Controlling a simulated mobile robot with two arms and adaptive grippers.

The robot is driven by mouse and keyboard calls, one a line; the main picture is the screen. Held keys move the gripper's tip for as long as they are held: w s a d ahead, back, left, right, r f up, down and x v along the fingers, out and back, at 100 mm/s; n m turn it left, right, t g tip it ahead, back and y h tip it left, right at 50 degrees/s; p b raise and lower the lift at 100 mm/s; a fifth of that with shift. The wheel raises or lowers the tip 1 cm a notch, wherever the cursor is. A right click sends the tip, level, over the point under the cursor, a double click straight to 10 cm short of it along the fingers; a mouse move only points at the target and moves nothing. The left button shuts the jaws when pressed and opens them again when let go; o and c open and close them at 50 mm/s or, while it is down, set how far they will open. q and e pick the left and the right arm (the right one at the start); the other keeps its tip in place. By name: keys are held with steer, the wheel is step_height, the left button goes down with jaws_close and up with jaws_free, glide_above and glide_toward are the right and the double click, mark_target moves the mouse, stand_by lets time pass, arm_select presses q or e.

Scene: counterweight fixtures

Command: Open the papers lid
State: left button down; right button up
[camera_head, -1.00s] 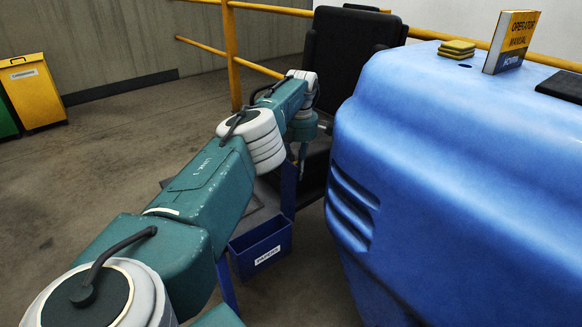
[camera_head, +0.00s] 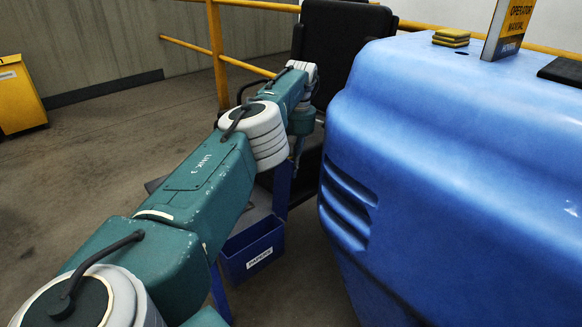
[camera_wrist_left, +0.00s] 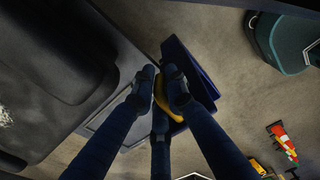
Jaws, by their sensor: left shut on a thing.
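The papers box (camera_head: 254,252) is a dark blue bin with a white "PAPERS" label, low beside the large blue machine in the head view. A narrow blue upright part (camera_head: 282,188) shows above it; I cannot tell whether it is the lid. My left gripper (camera_head: 298,155) hangs above and behind the box, its fingertips small there. In the left wrist view my left gripper (camera_wrist_left: 163,95) is shut on a yellow handle-like piece (camera_wrist_left: 166,103), against dark blue panels (camera_wrist_left: 192,72). How far the lid is open is unclear. My right gripper is not in view.
The blue machine (camera_head: 450,170) fills the right, with a manual (camera_head: 508,28) and yellow pads (camera_head: 451,38) on top. A black seat (camera_head: 340,45) and yellow railing (camera_head: 215,50) stand behind. A yellow bin (camera_head: 18,95) is far left. Floor on the left is clear.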

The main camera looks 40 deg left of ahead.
arm_select(q)
steer(key=c, duration=1.8)
jaws_free()
steer(key=shift+d+f, duration=0.2)
steer(key=shift+d, duration=0.25)
steer(key=shift+c, duration=0.2)
steer(key=shift+a+r, duration=0.2)
steer(key=shift+a, duration=0.05)
